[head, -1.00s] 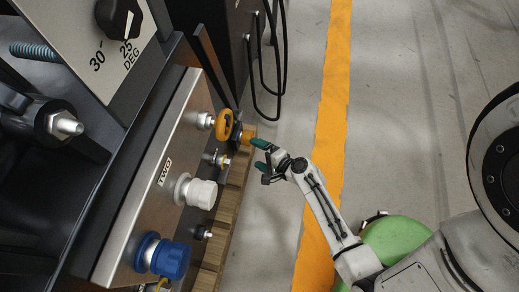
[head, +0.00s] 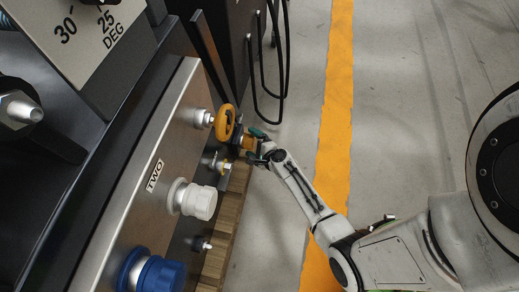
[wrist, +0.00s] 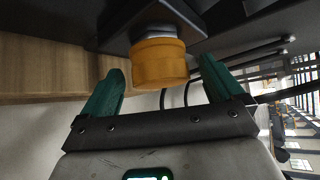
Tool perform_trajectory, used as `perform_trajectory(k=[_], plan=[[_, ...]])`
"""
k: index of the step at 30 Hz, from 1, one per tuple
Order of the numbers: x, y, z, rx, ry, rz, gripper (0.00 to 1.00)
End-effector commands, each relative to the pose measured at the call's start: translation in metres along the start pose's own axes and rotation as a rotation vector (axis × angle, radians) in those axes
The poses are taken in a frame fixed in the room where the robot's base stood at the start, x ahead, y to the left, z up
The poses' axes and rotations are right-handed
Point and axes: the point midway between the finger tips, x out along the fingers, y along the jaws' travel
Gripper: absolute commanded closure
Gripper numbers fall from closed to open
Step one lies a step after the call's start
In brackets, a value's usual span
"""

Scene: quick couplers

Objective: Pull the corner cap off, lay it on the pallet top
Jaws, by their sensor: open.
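The corner cap is an orange cylinder (head: 248,143) on a dark fitting at the far corner of the panel. In the wrist view the cap (wrist: 160,64) sits on a pale collar under a dark block. My gripper (head: 256,146) is open at the cap. In the wrist view its two green fingers (wrist: 162,72) stand on either side of the cap, with a gap visible on both sides. The pallet (head: 228,212) is wooden slats below the panel; its wood (wrist: 45,68) also shows at left in the wrist view.
A yellow ring (head: 226,122) is on the panel just left of the cap. A white knob (head: 199,201) and a blue knob (head: 161,274) stick out nearer. Black hoses (head: 270,70) hang behind. The floor to the right is clear.

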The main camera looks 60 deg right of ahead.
Motion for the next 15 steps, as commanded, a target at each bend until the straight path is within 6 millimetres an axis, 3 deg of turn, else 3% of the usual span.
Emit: perform_trajectory(k=[5,14,15], plan=[[0.0114,-0.0002,-0.0003,-0.002,-0.001,0.0,0.06],[0.0125,-0.0003,-0.0002,-0.001,0.0,0.0,0.06],[0.0124,-0.0003,-0.0002,-0.001,0.0,0.0,0.09]])
